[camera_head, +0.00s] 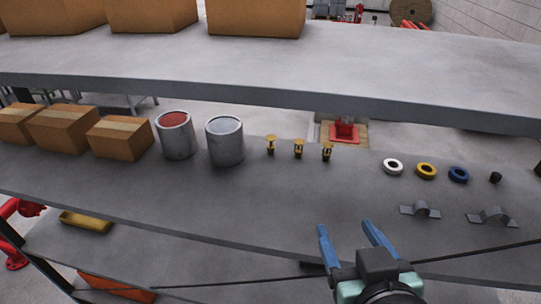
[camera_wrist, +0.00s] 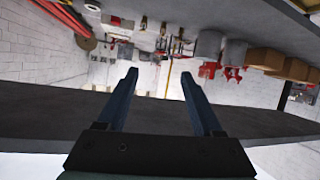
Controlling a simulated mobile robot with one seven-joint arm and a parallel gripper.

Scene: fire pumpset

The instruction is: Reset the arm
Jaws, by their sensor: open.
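My gripper (camera_head: 346,241) has two blue fingers and shows at the lower right of the head view, in front of the middle shelf (camera_head: 270,200). Its fingers are apart with nothing between them. In the wrist view my gripper (camera_wrist: 158,85) also shows open and empty, with the fingers reaching toward the shelf space. Several brass sprinkler heads (camera_head: 298,149) stand on the middle shelf, beyond and left of the fingertips. The gripper is apart from them.
Two metal cans (camera_head: 225,142) and cardboard boxes (camera_head: 120,138) stand at left on the middle shelf. Tape rolls (camera_head: 426,171) and grey brackets (camera_head: 421,210) lie at right. An upper shelf (camera_head: 300,70) hangs above. The shelf's front middle is bare.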

